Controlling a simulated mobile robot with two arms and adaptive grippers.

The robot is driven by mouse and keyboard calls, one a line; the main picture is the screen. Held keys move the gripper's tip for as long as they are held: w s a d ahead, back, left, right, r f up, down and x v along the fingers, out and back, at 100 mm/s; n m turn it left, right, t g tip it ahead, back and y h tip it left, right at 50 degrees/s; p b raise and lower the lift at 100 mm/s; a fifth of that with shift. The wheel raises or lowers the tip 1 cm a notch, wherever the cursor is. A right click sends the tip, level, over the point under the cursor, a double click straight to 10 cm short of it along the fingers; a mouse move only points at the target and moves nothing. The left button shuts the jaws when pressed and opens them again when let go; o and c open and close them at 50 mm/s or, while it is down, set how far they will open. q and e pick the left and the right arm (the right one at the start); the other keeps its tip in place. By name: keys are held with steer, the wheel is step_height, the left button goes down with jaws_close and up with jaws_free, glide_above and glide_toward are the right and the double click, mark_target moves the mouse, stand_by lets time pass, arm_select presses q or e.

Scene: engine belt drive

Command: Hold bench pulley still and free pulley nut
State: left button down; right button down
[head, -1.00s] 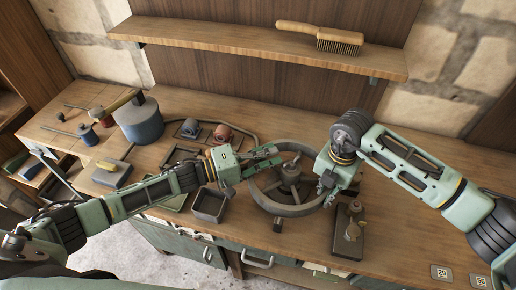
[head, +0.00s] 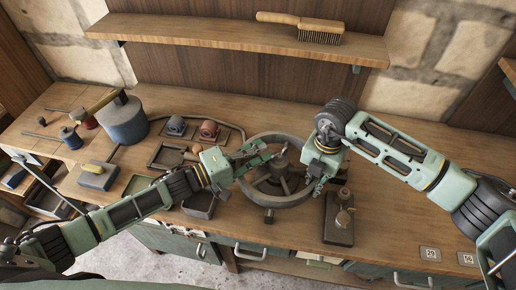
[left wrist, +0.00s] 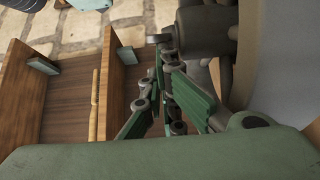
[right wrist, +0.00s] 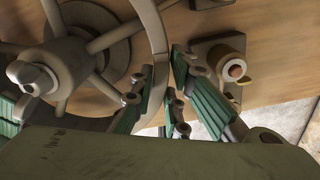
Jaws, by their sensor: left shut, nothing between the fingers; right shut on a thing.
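The bench pulley (head: 262,201) is a grey spoked wheel lying on the workbench. Its hub with the nut (head: 281,151) stands up at the centre; the nut end also shows in the right wrist view (right wrist: 33,78). My left gripper (head: 266,150) is shut and empty just above and beside the hub; in the left wrist view its closed fingers (left wrist: 166,72) are close to the nut end (left wrist: 160,38), with no clear grip on it. My right gripper (head: 316,188) is shut on the pulley's right rim; in the right wrist view the rim (right wrist: 154,42) runs in between its fingers (right wrist: 166,78).
A dark block with brass fittings (head: 338,218) stands right of the pulley. An open dark tray (head: 199,206) lies under my left arm. Red and blue parts (head: 208,130) sit behind it. A brush (head: 300,27) lies on the shelf above. The bench's right side is mostly clear.

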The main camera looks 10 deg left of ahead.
arm_select(q)
steer(key=shift+s+d, duration=0.2)
steer(key=shift+s, duration=0.05)
arm_select(e)
steer(key=shift+w, duration=0.1)
arm_select(q)
steer(key=shift+s+d+n+t+y, duration=0.2)
steer(key=shift+s+n+t+y, duration=0.3)
steer(key=shift+s, duration=0.1)
steer(key=shift+s+d+n+t+y, duration=0.2)
steer(key=shift+s+n+t+y, duration=0.2)
steer(key=shift+s+t+y, duration=0.15)
steer(key=shift+s+d, duration=0.1)
steer(key=shift+s, duration=0.15)
